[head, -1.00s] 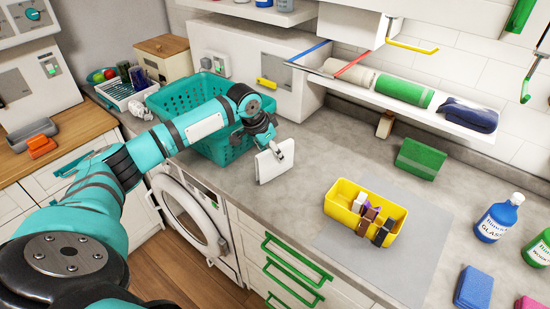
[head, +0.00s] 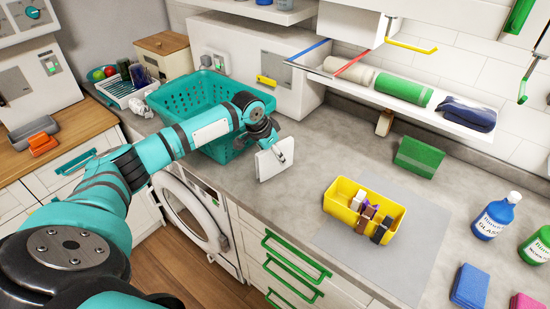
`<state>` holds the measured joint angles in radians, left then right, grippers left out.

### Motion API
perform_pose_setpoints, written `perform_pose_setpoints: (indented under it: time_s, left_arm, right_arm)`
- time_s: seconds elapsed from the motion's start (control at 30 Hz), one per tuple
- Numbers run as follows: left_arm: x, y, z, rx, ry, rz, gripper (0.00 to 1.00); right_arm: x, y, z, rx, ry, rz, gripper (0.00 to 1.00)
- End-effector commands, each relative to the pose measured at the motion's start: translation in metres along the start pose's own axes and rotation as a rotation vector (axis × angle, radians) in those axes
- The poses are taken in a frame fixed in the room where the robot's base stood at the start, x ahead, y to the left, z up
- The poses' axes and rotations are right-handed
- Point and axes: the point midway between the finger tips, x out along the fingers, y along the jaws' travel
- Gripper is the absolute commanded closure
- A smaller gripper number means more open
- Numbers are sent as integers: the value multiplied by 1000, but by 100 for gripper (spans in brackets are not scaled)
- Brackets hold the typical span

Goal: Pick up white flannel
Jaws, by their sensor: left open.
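The white flannel (head: 270,164) stands upright as a flat folded panel on the grey counter, in front of the teal basket. My left gripper (head: 277,147) is at its upper right part, with the fingers open around or against it. The fingers partly cover the flannel, and I cannot tell whether both touch it. My right gripper is not in view.
A teal basket (head: 190,97) stands just behind my left wrist. A yellow caddy (head: 343,212) with several small items sits on a grey mat (head: 418,250) to the right. A green folded cloth (head: 418,157) stands farther back. An overhanging shelf (head: 345,82) holds rolled cloths.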

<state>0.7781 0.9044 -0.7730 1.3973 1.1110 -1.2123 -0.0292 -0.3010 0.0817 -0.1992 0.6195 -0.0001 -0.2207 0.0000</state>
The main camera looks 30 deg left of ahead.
Motion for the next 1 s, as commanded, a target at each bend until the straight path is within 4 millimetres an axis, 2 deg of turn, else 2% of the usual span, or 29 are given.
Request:
perform_pose_setpoints:
  time_s: [0.33, 0.67, 1.0]
  left_arm:
    - [1, 0, 0, 0, 0, 0, 52]
    - [1, 0, 0, 0, 0, 0, 95]
    - [0, 0, 0, 0, 1, -1, 96]
  right_arm:
    - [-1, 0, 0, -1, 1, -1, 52]
    - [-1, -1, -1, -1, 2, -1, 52]
    - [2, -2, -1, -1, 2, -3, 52]
